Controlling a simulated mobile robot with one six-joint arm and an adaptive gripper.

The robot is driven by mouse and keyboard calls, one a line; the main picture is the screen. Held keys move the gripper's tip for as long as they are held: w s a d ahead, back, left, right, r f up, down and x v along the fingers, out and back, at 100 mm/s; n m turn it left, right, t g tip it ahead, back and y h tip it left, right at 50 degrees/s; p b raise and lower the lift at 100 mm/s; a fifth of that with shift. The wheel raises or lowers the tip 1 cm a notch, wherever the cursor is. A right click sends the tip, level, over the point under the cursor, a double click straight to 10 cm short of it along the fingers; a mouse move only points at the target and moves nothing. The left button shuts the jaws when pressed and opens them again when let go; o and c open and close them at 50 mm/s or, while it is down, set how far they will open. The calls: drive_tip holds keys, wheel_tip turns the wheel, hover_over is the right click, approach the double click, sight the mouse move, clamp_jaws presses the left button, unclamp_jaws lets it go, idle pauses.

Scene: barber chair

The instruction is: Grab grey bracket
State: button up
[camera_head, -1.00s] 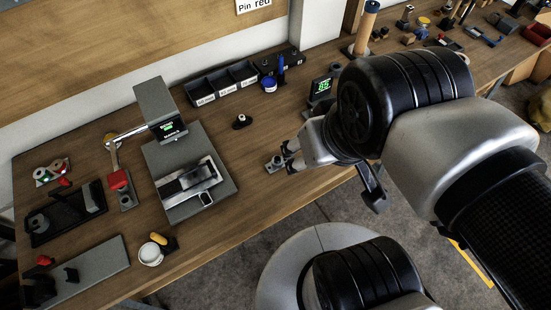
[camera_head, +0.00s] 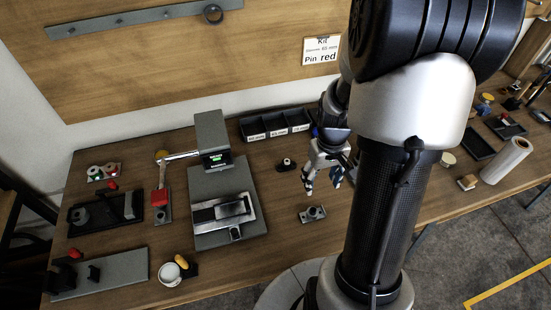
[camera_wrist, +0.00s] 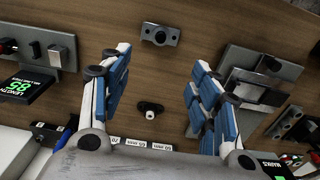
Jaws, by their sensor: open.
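The grey bracket (camera_head: 313,214) lies on the wooden bench near its front edge, right of the grey press-like fixture. It is a small flat plate with a raised round boss. In the wrist view the bracket (camera_wrist: 160,35) lies at the top centre, beyond the fingertips and apart from them. My gripper (camera_head: 322,183) is open and empty above the bench, behind the bracket in the head view.
A small black knobbed piece (camera_head: 287,164) stands left of my gripper; it shows between the fingers in the wrist view (camera_wrist: 150,109). The grey fixture (camera_head: 247,225) stands left of the bracket. Black labelled bins (camera_head: 275,124) line the back. Bench around the bracket is clear.

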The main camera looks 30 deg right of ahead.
drive_tip(key=b, duration=0.4)
hover_over(313, 210)
drive_tip(key=f, duration=1.2)
drive_tip(key=shift+s+d, duration=0.15)
drive_tip(key=shift+s, duration=0.05)
drive_tip(key=shift+w+f+b, duration=0.15)
drive_tip(key=shift+f+b, duration=0.45)
drive_tip(key=shift+f, duration=1)
drive_tip(key=shift+w+f+b, duration=0.1)
drive_tip(key=shift+f+b, duration=0.5)
drive_tip(key=shift+f, duration=0.95)
drive_tip(key=shift+c, duration=0.4)
drive_tip(key=shift+r, duration=0.1)
drive_tip(key=c, duration=1.2)
drive_tip(key=shift+o, duration=0.2)
